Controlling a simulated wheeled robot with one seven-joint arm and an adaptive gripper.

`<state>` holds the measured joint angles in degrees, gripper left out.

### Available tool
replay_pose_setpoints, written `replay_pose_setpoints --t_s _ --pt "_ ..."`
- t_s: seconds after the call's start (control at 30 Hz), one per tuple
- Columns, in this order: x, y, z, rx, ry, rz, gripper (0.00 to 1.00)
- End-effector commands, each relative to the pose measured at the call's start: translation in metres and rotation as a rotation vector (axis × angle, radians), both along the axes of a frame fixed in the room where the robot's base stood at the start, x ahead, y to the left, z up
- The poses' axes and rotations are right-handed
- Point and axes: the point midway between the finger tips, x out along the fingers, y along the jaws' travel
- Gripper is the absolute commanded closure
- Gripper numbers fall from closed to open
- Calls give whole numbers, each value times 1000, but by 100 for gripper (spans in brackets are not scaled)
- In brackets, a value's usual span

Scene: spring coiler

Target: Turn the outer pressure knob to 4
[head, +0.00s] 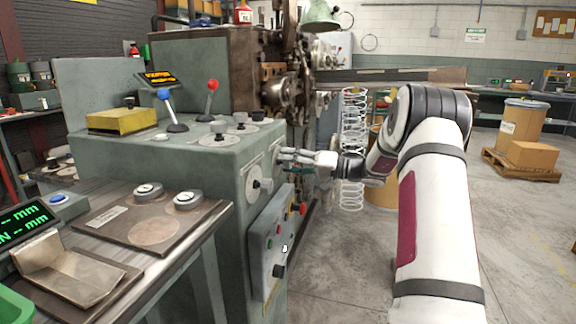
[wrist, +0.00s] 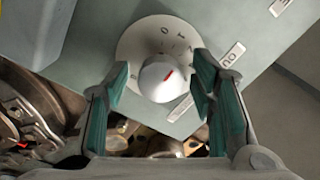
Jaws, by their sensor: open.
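A round pale knob (wrist: 158,84) with a short red mark on its face sits on a light dial plate (wrist: 135,45) in the wrist view. A 0 and a 1 show on the plate; other digits are partly hidden or too small to read. My gripper (wrist: 160,68) is open, with one green-padded finger on each side of the knob; I cannot tell whether they touch it. In the head view my gripper (head: 285,154) is at the front right of the green machine (head: 205,150) and hides most of this knob. Another front knob (head: 258,184) shows to its left.
Below the knobs, a control panel (head: 262,262) with coloured buttons sticks out. Blue (head: 165,95) and red (head: 212,86) ball levers stand on the machine top. A wire spring (head: 351,120) hangs behind my forearm.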

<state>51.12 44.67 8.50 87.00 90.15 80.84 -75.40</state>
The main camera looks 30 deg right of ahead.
Motion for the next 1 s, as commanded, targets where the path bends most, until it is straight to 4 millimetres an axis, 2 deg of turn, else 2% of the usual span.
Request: replay_pose_setpoints --t_s 0.37,0.47,0.6,1.0 --pt "5 4 0 0 0 -1 49" --pt "5 4 0 0 0 -1 67" --pt "5 4 0 0 0 -1 98" --pt "5 4 0 47 36 0 98"
